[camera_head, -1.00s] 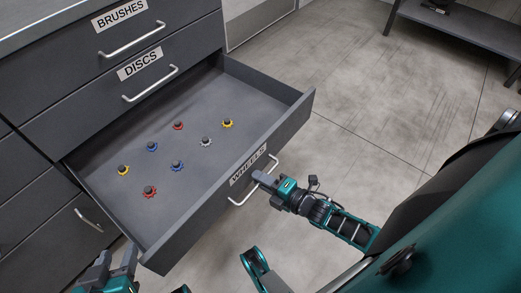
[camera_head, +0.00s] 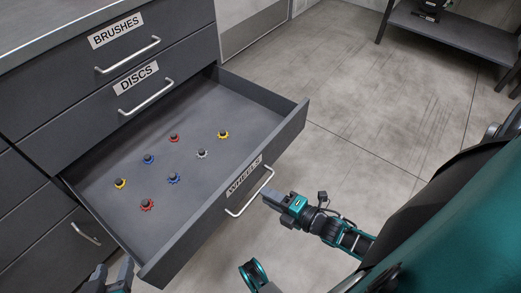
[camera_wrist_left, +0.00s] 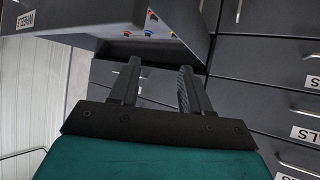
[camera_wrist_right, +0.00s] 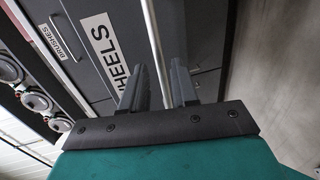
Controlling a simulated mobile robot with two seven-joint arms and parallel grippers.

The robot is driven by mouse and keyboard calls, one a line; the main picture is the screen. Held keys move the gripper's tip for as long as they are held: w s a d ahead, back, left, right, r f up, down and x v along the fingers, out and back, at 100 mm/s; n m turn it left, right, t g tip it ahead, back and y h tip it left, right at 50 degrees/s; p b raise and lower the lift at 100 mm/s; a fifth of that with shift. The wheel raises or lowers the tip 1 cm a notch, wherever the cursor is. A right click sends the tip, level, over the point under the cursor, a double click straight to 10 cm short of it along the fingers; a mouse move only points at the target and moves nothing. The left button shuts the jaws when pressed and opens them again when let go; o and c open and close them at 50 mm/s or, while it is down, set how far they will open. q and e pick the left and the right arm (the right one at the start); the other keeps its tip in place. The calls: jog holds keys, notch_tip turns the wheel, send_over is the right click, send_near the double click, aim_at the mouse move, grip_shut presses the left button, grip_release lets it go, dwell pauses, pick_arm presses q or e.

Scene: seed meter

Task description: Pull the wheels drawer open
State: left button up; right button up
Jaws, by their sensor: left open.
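The wheels drawer (camera_head: 215,215) is pulled out, its inside showing several small toothed wheels in red, blue, yellow and white. Its front carries a WHEELS label (camera_head: 243,176) and a pale bar handle (camera_head: 252,193). My right gripper (camera_head: 268,196) is just off the handle's outer side, with nothing between its fingers. In the right wrist view its fingers (camera_wrist_right: 160,85) are apart, and the handle bar (camera_wrist_right: 155,45) shows ahead, in line with the gap. My left gripper (camera_head: 112,275) is low at the left, near the drawer's front left corner. Its fingers (camera_wrist_left: 157,85) are apart and empty.
The shut DISCS drawer (camera_head: 140,95) and BRUSHES drawer (camera_head: 120,42) sit above, each with a bar handle. Another handled front (camera_head: 85,233) is at lower left. Bare floor (camera_head: 370,100) lies right of the open drawer. A dark shelf (camera_head: 455,30) stands at the far right.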

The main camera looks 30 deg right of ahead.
pick_arm(q)
jog(key=shift+s+a+r+p, duration=0.25)
jog(key=shift+r+p, duration=0.15)
jog(key=shift+p, duration=0.25)
pick_arm(e)
jog(key=v, duration=0.8)
jog(key=shift+s, duration=0.3)
pick_arm(q)
jog(key=shift+w+d+r, duration=0.1)
pick_arm(e)
jog(key=shift+d, duration=0.1)
jog(key=w+a+r+m+g+h, duration=0.2)
jog(key=w+a+r+m+g, duration=0.25)
jog(key=a+r+m, duration=1.15)
pick_arm(q)
jog(key=s+a+r+y+p, duration=0.1)
jog(key=a+r+p, duration=0.2)
jog(key=r+p, duration=0.7)
jog(key=p, duration=0.4)
jog(key=shift+s+r+p, duration=0.2)
jog(key=shift+r+p, duration=0.1)
jog(key=shift+p, duration=0.05)
pick_arm(e)
jog(key=d+r+m+h, duration=0.1)
jog(key=d+r+m, duration=0.2)
jog(key=d+r, duration=0.3)
jog(key=shift+s+d+r+t, duration=0.3)
jog(key=shift+s+r+t, duration=0.05)
jog(key=shift+s+r, duration=0.05)
